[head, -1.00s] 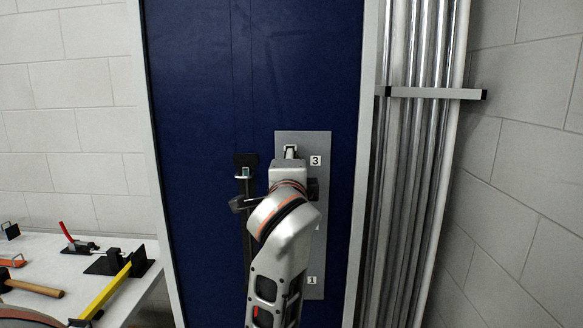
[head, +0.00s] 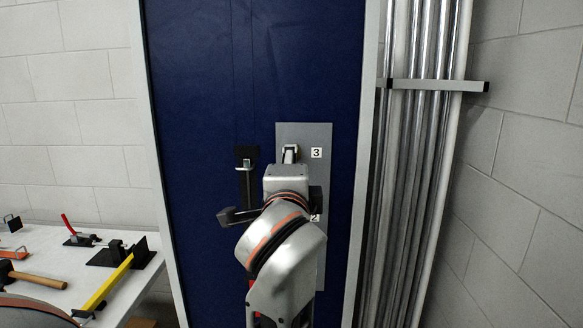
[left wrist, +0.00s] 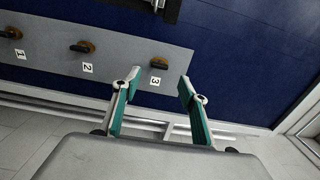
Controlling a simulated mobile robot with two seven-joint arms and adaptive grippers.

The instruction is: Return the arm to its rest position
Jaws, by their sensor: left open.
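My left gripper (left wrist: 159,78) is open and empty in the left wrist view, its two teal-padded fingers apart. Knob 3 (left wrist: 159,63), dark on an orange-brown base, shows just beyond and between the fingertips; I see no finger closed on it. Knob 2 (left wrist: 82,47) and knob 1 (left wrist: 11,33) are farther left on the same grey panel (left wrist: 40,65). In the head view my arm comes up from the bottom centre and covers much of the panel (head: 304,132); the gripper (head: 290,154) is mostly hidden behind the wrist. My right gripper is not in view.
The panel is on a dark blue door (head: 200,80) with a black latch bar (head: 246,175) left of my wrist. Vertical metal pipes (head: 415,180) stand at the right. A white table (head: 50,245) with a hammer (head: 35,279) and clamps is at the lower left.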

